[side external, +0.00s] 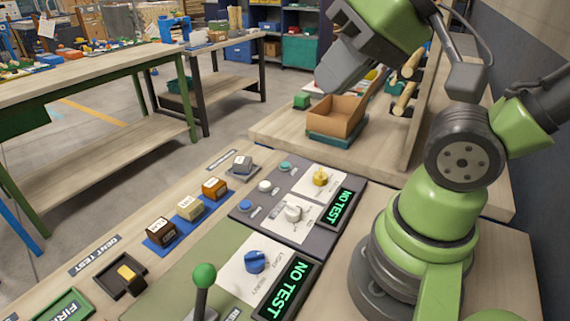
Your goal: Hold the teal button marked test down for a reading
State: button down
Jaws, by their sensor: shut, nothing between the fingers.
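The teal button (285,167) sits at the far end of a row of buttons on the dark grey panel (262,212). The small label beside it is too small to read. My gripper (328,84) is shut and empty, high above and beyond the panel, well apart from the button. Its fingertips are hard to make out. The panel's display (342,210) reads "NO TEST" in green. A second display (290,288), on the nearer panel, also reads "NO TEST".
A white button (265,186) and a blue button (245,205) share the teal button's row. Yellow (320,176) and white (293,213) knobs stand to their right. A green-topped lever (203,275) rises in front. Several blocks stand left; an open cardboard box (337,115) sits behind.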

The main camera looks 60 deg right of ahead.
dwell(0.4)
jog(key=w+f+m+g+y, duration=0.1)
jog(key=w+f+m+y, duration=0.1)
jog(key=w+m, duration=0.4)
jog(key=m+t+h, duration=0.2)
jog(key=m+t, duration=0.1)
jog(key=m, duration=1.2)
send_over(285, 165)
notch_tip(285, 165, down, 16)
jog(key=shift+s+f, duration=0.1)
jog(key=shift+f, duration=4.4)
